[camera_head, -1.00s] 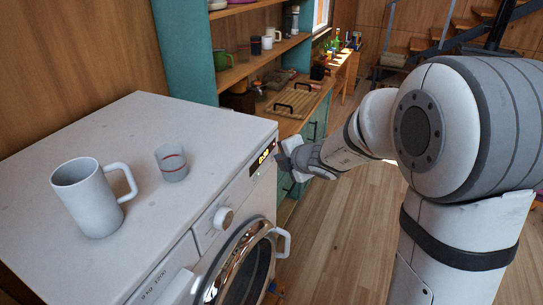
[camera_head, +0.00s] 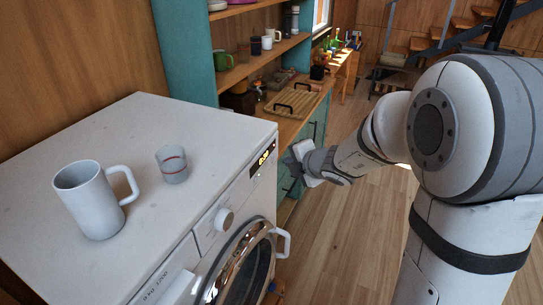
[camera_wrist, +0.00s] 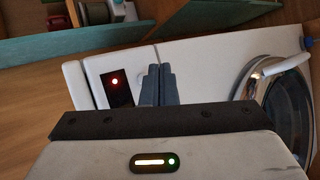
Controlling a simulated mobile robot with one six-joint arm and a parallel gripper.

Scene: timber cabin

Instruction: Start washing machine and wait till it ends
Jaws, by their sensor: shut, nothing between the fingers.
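The white washing machine (camera_head: 150,130) stands at the left with its round chrome-rimmed door (camera_head: 240,268) on the front. A knob (camera_head: 223,219) sits on its front panel, and a small dark display (camera_head: 263,158) with lit yellow digits is near the right end. In the wrist view a dark panel (camera_wrist: 118,90) shows a red light. My gripper (camera_head: 290,163) is in front of the panel's right end, just right of the display, apart from it in the head view. In the wrist view its dark fingers (camera_wrist: 157,85) are together and empty.
A white mug (camera_head: 88,200) and a small glass with a red band (camera_head: 172,165) stand on the machine. A wooden counter (camera_head: 285,127) with a tray (camera_head: 295,100) and shelves lie beyond. Wooden floor (camera_head: 335,240) is open at the right.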

